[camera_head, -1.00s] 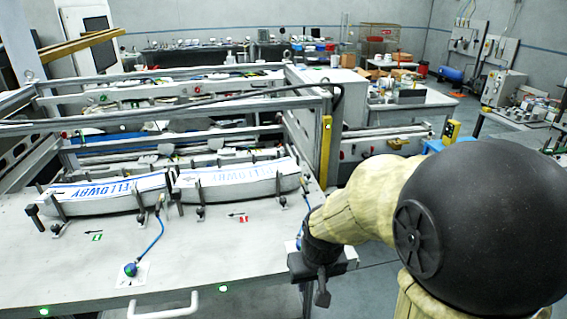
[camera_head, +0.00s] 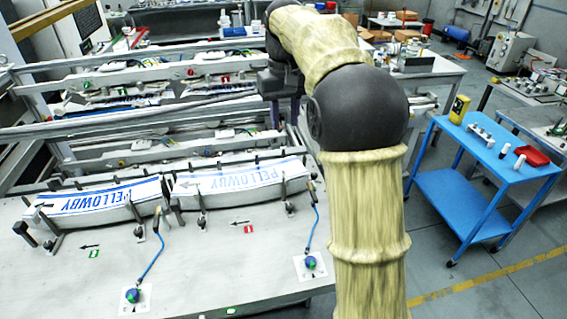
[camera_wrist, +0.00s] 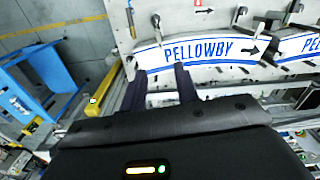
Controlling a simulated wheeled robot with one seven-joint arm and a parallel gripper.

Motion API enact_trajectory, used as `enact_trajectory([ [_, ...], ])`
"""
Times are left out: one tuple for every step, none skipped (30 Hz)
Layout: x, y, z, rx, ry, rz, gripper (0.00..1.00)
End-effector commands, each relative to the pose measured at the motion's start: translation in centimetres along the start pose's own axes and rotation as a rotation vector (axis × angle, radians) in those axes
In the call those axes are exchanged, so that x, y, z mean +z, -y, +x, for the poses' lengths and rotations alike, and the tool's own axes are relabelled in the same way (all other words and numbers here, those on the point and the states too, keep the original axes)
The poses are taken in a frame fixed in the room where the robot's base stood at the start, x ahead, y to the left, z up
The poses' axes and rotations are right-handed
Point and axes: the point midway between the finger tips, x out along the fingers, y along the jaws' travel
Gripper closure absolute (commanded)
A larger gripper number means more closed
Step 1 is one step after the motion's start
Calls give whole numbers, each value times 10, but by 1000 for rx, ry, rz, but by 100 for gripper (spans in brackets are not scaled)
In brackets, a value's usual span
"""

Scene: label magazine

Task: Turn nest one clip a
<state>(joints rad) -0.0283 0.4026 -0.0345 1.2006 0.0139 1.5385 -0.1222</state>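Nest one is likely the right nest, beside the red mark (camera_head: 248,229); it holds a white label stack reading PELLOWBY (camera_head: 240,178). Dark clips stand at its front edge, one left (camera_head: 201,200) and one right (camera_head: 285,188); I cannot tell which is clip a. In the wrist view a PELLOWBY stack (camera_wrist: 210,50) shows with clips (camera_wrist: 155,20) and (camera_wrist: 242,11) along its far edge. My gripper (camera_wrist: 161,70) is open and empty, its two dark fingers apart near the stack's near edge. In the head view my gripper (camera_head: 273,90) is above and behind the right stack.
A second label stack (camera_head: 95,203) lies to the left, above a green mark (camera_head: 93,253). Blue cables run to round blue-green fittings (camera_head: 132,295) and (camera_head: 311,262). Metal frame rails lie behind the nests. A blue cart (camera_head: 480,150) stands to the right.

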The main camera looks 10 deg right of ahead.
Motion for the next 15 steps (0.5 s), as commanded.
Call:
enact_trajectory([
  [0, -2, -1, 0, 1, 3, 69],
  [0, -3, 0, 0, 2, 4, 69],
  [0, -4, 0, 0, 2, 6, 69],
  [1, -4, 0, 0, 1, 7, 69],
  [1, -4, 0, 0, 1, 8, 69],
  [1, -5, 0, 0, 1, 8, 69],
  [1, -5, 0, 0, 1, 8, 69],
  [1, -5, 0, 0, 1, 8, 69],
  [1, -4, 0, 0, 1, 8, 69],
  [1, -4, 1, 0, 1, 8, 69],
  [1, -4, 2, 0, 1, 7, 69],
  [1, -3, 4, 0, 2, 6, 69],
  [1, -3, 6, 0, 3, 5, 69],
  [1, -3, 8, 0, 3, 5, 69],
  [0, -2, 11, 0, 3, 4, 69],
])
